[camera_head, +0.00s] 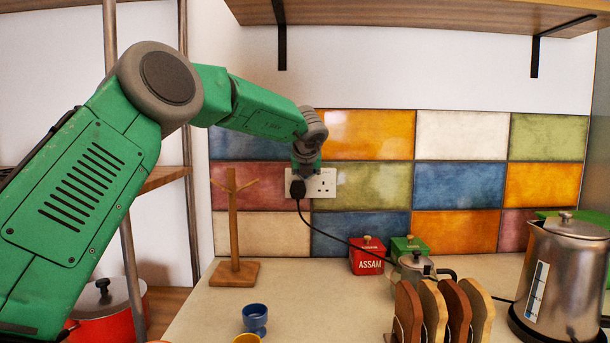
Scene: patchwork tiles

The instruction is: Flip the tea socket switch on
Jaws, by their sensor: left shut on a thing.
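The white double wall socket (325,184) is set in the tiled wall, with its right outlet bare. A black plug (297,188) with a black cable sits at its left outlet. My left gripper (303,172) reaches the socket from the upper left, pointing at its left half. Its fingers look shut on the black plug at the top, though the wrist hides most of the contact. The gripper covers the upper left of the socket, so the switch there is hidden. My right gripper is out of view.
A wooden mug tree (234,235) stands left of the socket. A steel kettle (562,270) stands right. A blue egg cup (255,317) is in front.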

